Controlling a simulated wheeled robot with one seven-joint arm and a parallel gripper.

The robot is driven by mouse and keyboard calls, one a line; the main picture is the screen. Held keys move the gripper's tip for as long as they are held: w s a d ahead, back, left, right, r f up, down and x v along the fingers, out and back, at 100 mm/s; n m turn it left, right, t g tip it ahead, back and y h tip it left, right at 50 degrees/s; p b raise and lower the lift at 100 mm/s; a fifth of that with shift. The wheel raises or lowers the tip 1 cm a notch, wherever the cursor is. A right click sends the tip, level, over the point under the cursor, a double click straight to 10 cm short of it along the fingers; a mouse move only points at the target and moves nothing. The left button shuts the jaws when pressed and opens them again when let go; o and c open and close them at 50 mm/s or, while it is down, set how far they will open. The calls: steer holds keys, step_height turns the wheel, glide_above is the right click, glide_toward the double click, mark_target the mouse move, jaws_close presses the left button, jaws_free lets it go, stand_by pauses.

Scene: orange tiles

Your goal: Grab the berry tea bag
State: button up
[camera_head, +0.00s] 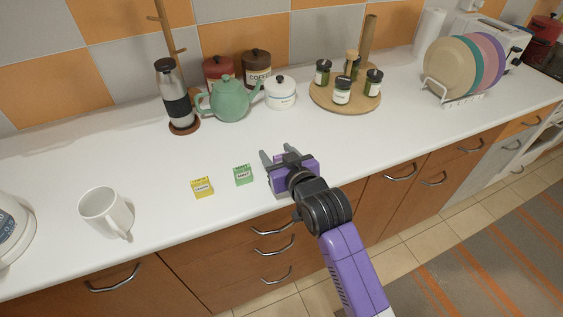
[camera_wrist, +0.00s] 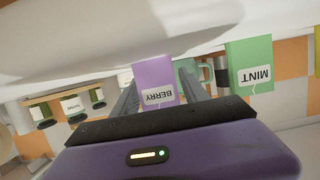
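The berry tea bag (camera_wrist: 154,75) is a purple packet with a white BERRY label, upside down in the wrist view. My gripper (camera_wrist: 159,82) is open, with one dark finger on each side of the packet. The left finger looks close to the packet's edge; a gap shows at the right finger. I cannot tell whether either touches it. In the head view, my gripper (camera_head: 277,153) is low over the counter's front part, and I cannot make out the berry packet there.
The green mint packet (camera_head: 243,174) and yellow packet (camera_head: 202,188) lie left of my gripper on the white counter (camera_head: 160,160). A white mug (camera_head: 106,213) stands farther left. Behind are a green teapot (camera_head: 229,101), a white jar (camera_head: 281,93) and a round wooden tray (camera_head: 323,99) with jars.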

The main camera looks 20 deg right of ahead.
jaws_close()
steer(key=shift+r, duration=0.1)
